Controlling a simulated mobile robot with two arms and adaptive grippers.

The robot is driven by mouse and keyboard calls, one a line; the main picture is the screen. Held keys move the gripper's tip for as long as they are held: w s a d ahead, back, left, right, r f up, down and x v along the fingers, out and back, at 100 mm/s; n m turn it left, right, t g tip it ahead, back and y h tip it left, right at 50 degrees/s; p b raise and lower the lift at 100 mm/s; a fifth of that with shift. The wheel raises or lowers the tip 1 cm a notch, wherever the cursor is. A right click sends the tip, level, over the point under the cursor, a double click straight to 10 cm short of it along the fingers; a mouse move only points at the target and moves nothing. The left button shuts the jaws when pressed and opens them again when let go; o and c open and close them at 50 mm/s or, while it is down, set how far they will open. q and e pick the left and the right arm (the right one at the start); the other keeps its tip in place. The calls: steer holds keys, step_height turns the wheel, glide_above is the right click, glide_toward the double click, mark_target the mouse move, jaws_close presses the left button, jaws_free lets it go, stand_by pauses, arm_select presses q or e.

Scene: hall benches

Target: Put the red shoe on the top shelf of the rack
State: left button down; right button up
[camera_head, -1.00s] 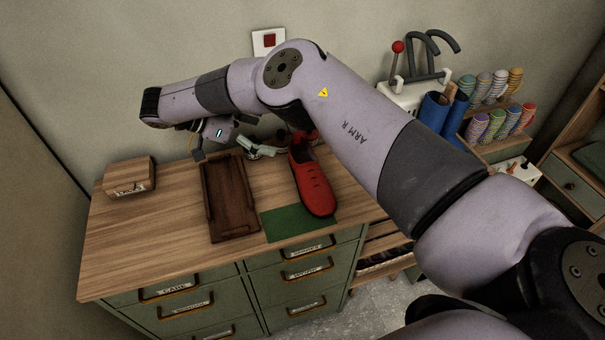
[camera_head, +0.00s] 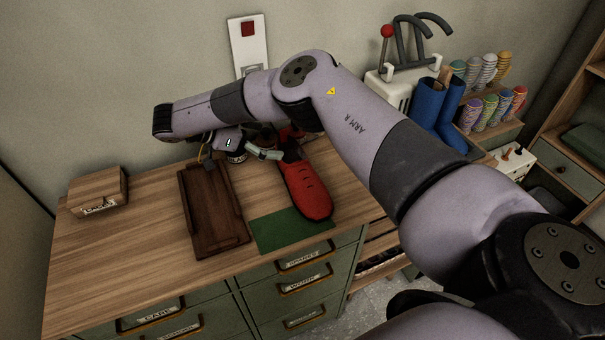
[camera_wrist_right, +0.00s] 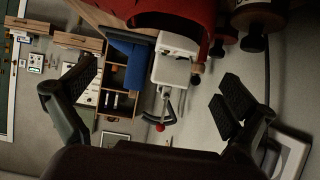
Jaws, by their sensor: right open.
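The red shoe (camera_head: 305,192) lies on the wooden cabinet top, its toe toward the front edge by a green mat (camera_head: 290,232). Its heel end is partly hidden by my right arm. My right gripper (camera_head: 262,153) is open, low over the cabinet top at the heel end, with one finger beside the shoe; I cannot tell if they touch. In the right wrist view the open fingers (camera_wrist_right: 160,92) have nothing between them up close, and the red shoe (camera_wrist_right: 185,12) shows at the top edge. A slatted wooden rack (camera_head: 378,245) stands right of the cabinet, mostly hidden by my arm. My left gripper is not in view.
A dark wooden tray (camera_head: 238,242) lies left of the shoe, and a small wooden box (camera_head: 98,190) stands at the left. Blue boots (camera_head: 424,103), a white machine with a red knob (camera_head: 387,31) and several patterned rolls are at the right. The front left top is clear.

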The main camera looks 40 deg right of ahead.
mark_target(302, 149)
steer(key=x, duration=0.5)
steer(key=shift+d+f, duration=0.2)
steer(key=p+x, duration=0.1)
steer(key=x, duration=0.4)
steer(key=shift+w+f, duration=0.15)
steer(key=shift+f, duration=0.05)
steer(key=shift+a, duration=0.1)
steer(key=shift+c, duration=0.8)
jaws_close()
stand_by(0.7)
